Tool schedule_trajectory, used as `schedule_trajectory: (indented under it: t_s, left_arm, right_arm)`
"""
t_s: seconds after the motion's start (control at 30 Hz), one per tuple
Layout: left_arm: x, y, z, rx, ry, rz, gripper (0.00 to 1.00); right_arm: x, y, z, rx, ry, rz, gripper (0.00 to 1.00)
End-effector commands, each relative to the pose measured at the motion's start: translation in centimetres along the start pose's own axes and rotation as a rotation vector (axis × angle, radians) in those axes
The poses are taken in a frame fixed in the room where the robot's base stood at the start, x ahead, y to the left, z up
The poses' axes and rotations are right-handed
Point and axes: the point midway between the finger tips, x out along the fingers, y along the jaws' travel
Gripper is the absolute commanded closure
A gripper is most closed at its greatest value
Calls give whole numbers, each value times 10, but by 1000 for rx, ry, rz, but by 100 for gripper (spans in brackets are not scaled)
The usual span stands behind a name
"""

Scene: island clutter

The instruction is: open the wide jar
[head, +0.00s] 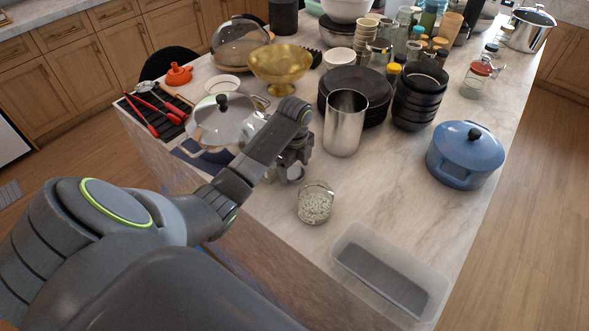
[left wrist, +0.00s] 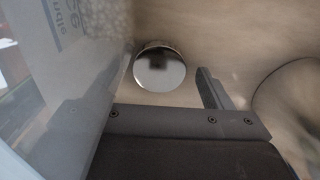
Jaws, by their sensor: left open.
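A glass jar with white contents (head: 315,205) stands on the counter, right of and nearer than my left gripper (head: 291,174). I take it as the wide jar, but cannot be sure. My left gripper points down, open, beside the glass-lidded pan and apart from the jar. In the left wrist view, a round shiny lid (left wrist: 160,70) sits below near the fingers, with one dark finger to its right. A blurred translucent surface with printed letters (left wrist: 62,50) fills the left side there. I cannot tell what holds that lid. My right gripper is not in view.
A glass-lidded pan (head: 222,122) is left of my gripper, and a tall metal cylinder (head: 345,125) stands behind the jar. A clear plastic bin (head: 390,272) sits at the front edge. A blue pot (head: 465,155) stands right. Counter between them is free.

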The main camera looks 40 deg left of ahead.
Motion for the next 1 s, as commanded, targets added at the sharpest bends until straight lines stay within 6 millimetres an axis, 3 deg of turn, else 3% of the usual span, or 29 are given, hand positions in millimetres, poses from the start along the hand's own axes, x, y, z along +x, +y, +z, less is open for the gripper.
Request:
schedule_trajectory:
  t_s: [0.17, 0.3, 0.6, 1.0]
  left_arm:
    - [-35, -2, 1, 2, -3, -7, 26]
    - [-76, 0, 0, 0, -1, -2, 26]
    - [-104, 0, 0, 0, 0, 0, 26]
    - [-112, 0, 0, 0, 1, 0, 26]
  right_arm:
    - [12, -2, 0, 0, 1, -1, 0]
    - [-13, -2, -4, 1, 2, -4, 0]
    - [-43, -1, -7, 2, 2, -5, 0]
    - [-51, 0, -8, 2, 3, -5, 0]
